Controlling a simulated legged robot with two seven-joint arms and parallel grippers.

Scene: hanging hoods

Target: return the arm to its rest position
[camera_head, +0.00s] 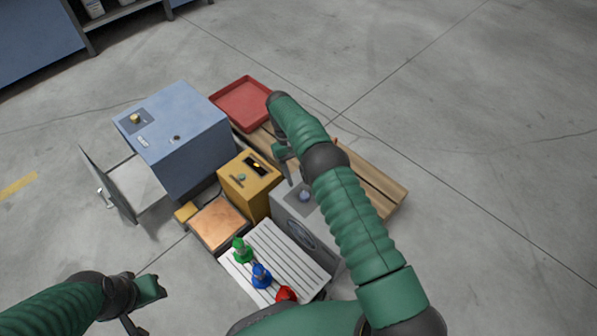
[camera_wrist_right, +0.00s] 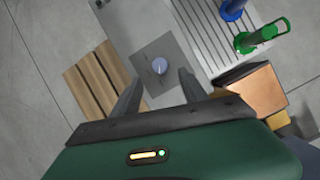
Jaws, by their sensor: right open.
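My right arm (camera_head: 355,220) reaches from the bottom right up over the work area. My right gripper (camera_head: 290,170) hangs partly hidden behind the arm, above the grey box (camera_head: 283,215). In the right wrist view the two fingers of this gripper (camera_wrist_right: 160,88) are apart with nothing between them. A round bluish knob (camera_wrist_right: 160,66) on a dark square plate shows just beyond the fingertips; it also shows in the head view (camera_head: 305,196). My left gripper (camera_head: 145,300) is low at the left, over bare floor, and its jaw opening is unclear.
A white slatted rack (camera_head: 290,250) holds green, blue and red objects. A copper-topped box (camera_head: 217,222), a yellow box (camera_head: 249,178) and a blue cabinet (camera_head: 185,130) with its door open stand left of the arm. A red tray (camera_head: 240,101) and wooden slats (camera_head: 375,185) lie behind. Floor at right is clear.

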